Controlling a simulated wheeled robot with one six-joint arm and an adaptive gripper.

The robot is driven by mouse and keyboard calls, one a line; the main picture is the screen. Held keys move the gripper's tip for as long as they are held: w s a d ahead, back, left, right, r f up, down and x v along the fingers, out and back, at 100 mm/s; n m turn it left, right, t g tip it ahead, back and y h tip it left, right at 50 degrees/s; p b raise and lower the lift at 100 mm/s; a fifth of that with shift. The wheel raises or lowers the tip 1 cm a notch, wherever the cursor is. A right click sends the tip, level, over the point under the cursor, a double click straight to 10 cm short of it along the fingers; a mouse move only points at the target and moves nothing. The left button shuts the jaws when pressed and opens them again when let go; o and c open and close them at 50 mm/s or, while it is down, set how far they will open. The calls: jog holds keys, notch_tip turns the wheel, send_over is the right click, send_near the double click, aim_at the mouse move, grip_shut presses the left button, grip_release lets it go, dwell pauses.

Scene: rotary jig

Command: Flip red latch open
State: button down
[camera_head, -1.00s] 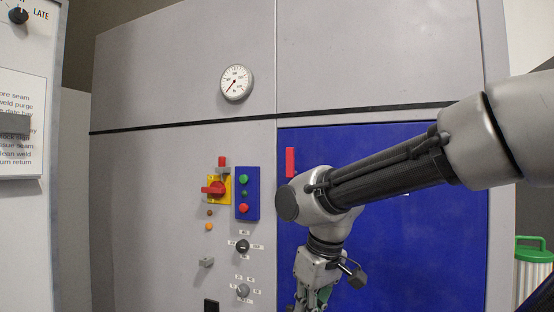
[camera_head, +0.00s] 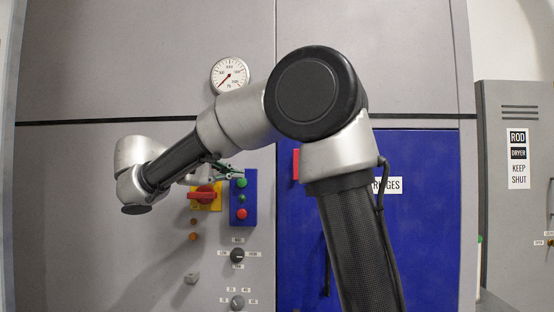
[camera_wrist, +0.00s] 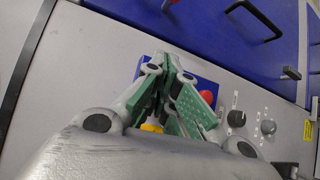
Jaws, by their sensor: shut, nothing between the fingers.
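My gripper (camera_head: 232,173) is shut and empty, its green-padded fingers close together at the top of the blue button panel (camera_head: 251,203). In the wrist view the gripper (camera_wrist: 172,68) overlaps that panel; contact cannot be told. The small red latch seen earlier above the rotary switch is now hidden behind my gripper and wrist in the head view, and I cannot make it out in the wrist view. Just below, the red switch handle (camera_head: 201,195) lies sideways on its yellow plate (camera_head: 214,206); a bit of yellow shows in the wrist view (camera_wrist: 152,128).
The panel has green and red buttons (camera_head: 241,214). Below are a black knob (camera_head: 237,255), another knob (camera_head: 238,302) and a grey toggle (camera_head: 191,278). A gauge (camera_head: 230,75) is above. A red block (camera_head: 296,163) is on the blue door (camera_head: 430,230), partly behind my arm.

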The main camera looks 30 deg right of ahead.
jog(key=r+m, duration=0.1)
jog(key=s+r+h, duration=0.1)
jog(key=r, duration=0.1)
jog(key=r+m+g+h, duration=0.1)
jog(key=shift+s+r+m, duration=0.15)
jog(key=shift+s+m, duration=0.15)
jog(key=shift+s, duration=0.05)
jog(key=d, duration=0.3)
jog(key=w+d, duration=0.1)
jog(key=d, duration=0.5)
jog(key=shift+w+d, duration=0.25)
jog(key=shift+w, duration=0.05)
jog(key=d, duration=0.1)
jog(key=s+d, duration=0.1)
jog(key=d, duration=0.1)
jog(key=shift+s, duration=0.3)
jog(key=shift+s+d, duration=0.25)
jog(key=shift+d, duration=0.15)
